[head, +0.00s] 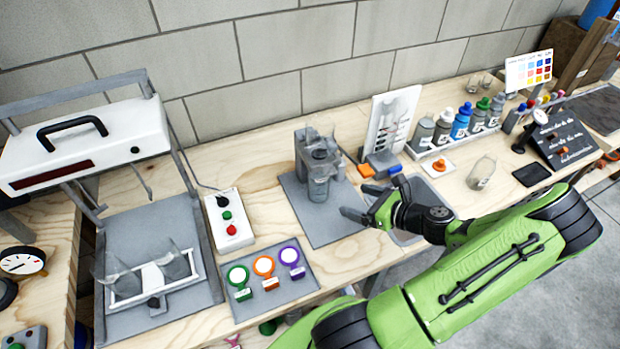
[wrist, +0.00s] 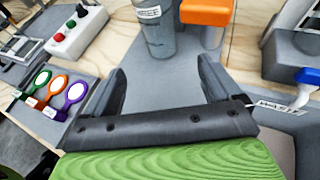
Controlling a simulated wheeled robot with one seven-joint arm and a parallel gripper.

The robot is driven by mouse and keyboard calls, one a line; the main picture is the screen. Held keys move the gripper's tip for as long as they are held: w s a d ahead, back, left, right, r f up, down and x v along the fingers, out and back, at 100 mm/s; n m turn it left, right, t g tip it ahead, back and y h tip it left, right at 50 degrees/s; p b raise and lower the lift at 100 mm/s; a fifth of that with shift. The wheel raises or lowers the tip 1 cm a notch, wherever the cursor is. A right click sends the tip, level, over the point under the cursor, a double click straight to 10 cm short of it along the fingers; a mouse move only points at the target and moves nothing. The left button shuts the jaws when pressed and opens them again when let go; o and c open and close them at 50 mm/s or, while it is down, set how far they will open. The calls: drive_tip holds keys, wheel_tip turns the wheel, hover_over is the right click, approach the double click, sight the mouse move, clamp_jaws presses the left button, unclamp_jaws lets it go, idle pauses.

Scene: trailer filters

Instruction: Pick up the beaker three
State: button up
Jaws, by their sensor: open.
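The beaker three is a grey see-through beaker (head: 318,180) standing upright on a grey mat (head: 312,222), in front of a grey stand (head: 301,150). In the wrist view the beaker (wrist: 158,38) shows at the top centre, with a white label of which "REE" is readable; its top is cut off. My gripper (head: 372,192) is to the right of the beaker in the head view. In the wrist view my gripper (wrist: 162,77) is open and empty, its fingers pointing toward the beaker. The beaker is beyond the fingertips, not between them.
An orange-topped block (wrist: 207,12) is just right of the beaker. A control box (head: 230,221) and a mat with coloured round tags (head: 265,266) lie left. Another small beaker (head: 481,173) and several bottles (head: 461,122) stand right. A wall (head: 290,60) is behind.

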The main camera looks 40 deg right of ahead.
sight(326, 190)
drive_tip(key=b+x, duration=0.2)
drive_tip(key=x, duration=1.3)
drive_tip(key=shift+b, duration=0.35)
drive_tip(key=shift+s, duration=0.1)
drive_tip(key=shift+c, duration=0.3)
drive_tip(key=c, duration=1.2)
drive_tip(key=shift+c, duration=0.3)
drive_tip(key=shift+r+p, duration=0.25)
drive_tip(key=shift+p, duration=0.25)
